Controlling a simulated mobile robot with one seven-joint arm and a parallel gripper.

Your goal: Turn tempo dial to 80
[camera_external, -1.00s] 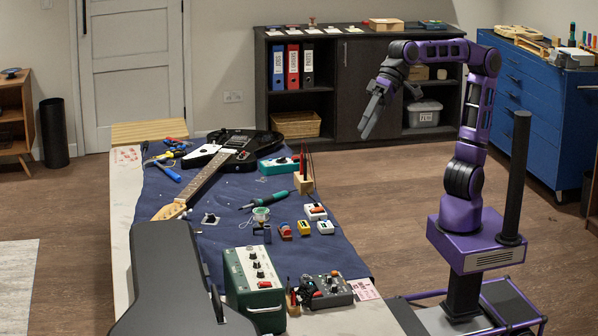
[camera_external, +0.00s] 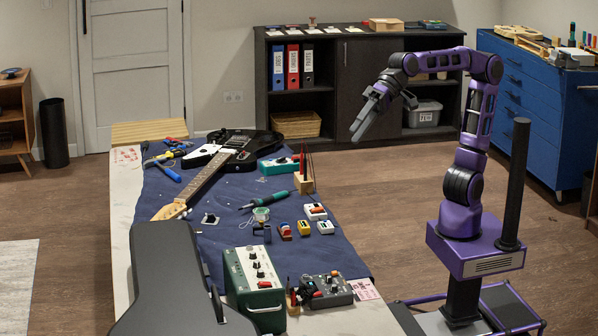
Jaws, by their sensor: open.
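A tempo dial cannot be made out for certain at this size. Several devices with knobs stand on the bench: a green box (camera_external: 250,283) with knobs on its top at the near end, a dark grey box (camera_external: 327,291) with knobs beside it, and a teal box (camera_external: 279,166) near the guitar. My gripper (camera_external: 359,135) is open and empty. It hangs in the air to the right of the bench, pointing down and left, well apart from all the devices.
A black electric guitar (camera_external: 233,150) lies on the blue mat (camera_external: 225,232). A dark guitar case (camera_external: 166,280) lies at the near left. Small pedals (camera_external: 315,211), a soldering iron (camera_external: 267,199) and a holder with upright tools (camera_external: 304,184) stand between.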

